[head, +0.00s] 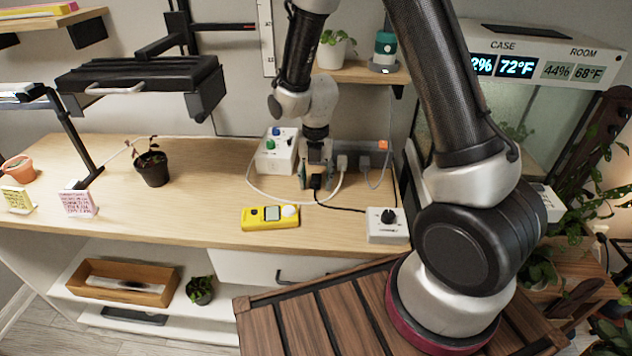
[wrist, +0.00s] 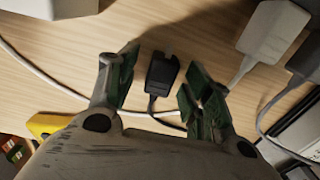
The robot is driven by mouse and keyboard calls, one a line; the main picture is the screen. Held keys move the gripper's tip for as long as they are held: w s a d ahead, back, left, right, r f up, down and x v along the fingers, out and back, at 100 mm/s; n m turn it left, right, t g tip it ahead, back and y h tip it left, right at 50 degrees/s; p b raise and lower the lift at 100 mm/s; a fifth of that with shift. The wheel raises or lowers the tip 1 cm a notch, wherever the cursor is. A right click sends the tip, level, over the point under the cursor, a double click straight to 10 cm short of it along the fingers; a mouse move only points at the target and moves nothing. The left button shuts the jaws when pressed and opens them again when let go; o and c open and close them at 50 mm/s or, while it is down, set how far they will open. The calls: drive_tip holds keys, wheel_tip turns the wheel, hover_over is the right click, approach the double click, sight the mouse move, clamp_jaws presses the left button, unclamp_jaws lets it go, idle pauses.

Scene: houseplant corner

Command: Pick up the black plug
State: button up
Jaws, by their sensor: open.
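The black plug (wrist: 162,73) lies on the wooden desk between my gripper's fingers in the wrist view, with its prongs toward the top and its cord running back toward the palm. It also shows as a small dark shape in the head view (head: 316,182). My gripper (wrist: 160,85) is open, pointing down at the desk, with one finger on each side of the plug and a gap on both sides. In the head view my gripper (head: 316,176) is over the right part of the desk. How high the fingertips are above the desk is hard to tell.
A white plug (wrist: 266,35) and a grey plug (wrist: 306,60) are close on the right. A white box with knobs (head: 277,150) stands left of my gripper. A yellow meter (head: 270,217) and a white dial box (head: 387,225) are in front. White cable crosses beneath the gripper.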

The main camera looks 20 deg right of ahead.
clamp_jaws()
drive_tip(key=shift+r, duration=0.1)
